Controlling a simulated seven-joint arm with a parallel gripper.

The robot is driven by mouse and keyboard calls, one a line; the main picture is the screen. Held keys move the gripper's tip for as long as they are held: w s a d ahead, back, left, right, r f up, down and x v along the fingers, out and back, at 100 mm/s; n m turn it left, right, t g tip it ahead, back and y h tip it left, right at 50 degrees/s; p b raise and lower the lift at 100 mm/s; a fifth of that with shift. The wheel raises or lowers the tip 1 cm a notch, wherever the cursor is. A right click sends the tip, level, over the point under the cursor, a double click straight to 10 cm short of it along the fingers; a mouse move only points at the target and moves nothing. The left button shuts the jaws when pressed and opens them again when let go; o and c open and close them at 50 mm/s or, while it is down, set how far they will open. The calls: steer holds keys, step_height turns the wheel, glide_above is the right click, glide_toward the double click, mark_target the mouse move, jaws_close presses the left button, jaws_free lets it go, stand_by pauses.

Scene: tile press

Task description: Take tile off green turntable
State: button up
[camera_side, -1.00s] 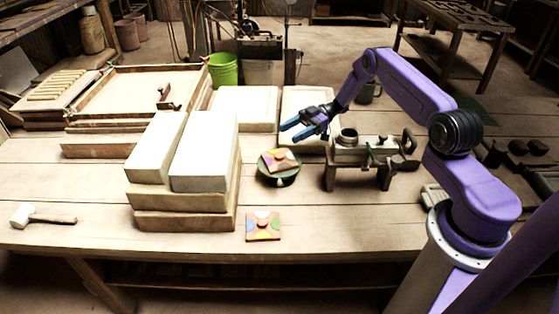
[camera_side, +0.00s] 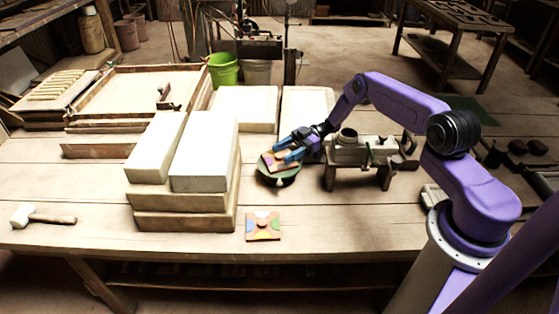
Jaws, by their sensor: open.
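The green turntable (camera_side: 279,181) stands on the table in the middle of the side view, right of the white blocks. A square patterned tile (camera_side: 268,161) in orange and other colours lies on it. My gripper (camera_side: 281,151) is open, with its blue fingers low at the tile's upper right part and hiding some of it. I cannot tell whether the fingers touch the tile. A second patterned tile (camera_side: 262,226) lies flat on the table in front of the turntable.
White blocks on wooden boards (camera_side: 185,222) stand close left of the turntable. A small bench with a metal device (camera_side: 355,153) stands close to its right. A mallet (camera_side: 42,217) lies at the far left. The front right tabletop is clear.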

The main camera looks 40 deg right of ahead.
steer(key=shift+a, duration=0.1)
steer(key=shift+c, duration=0.3)
steer(key=c, duration=1)
jaws_close()
steer(key=shift+r, duration=0.15)
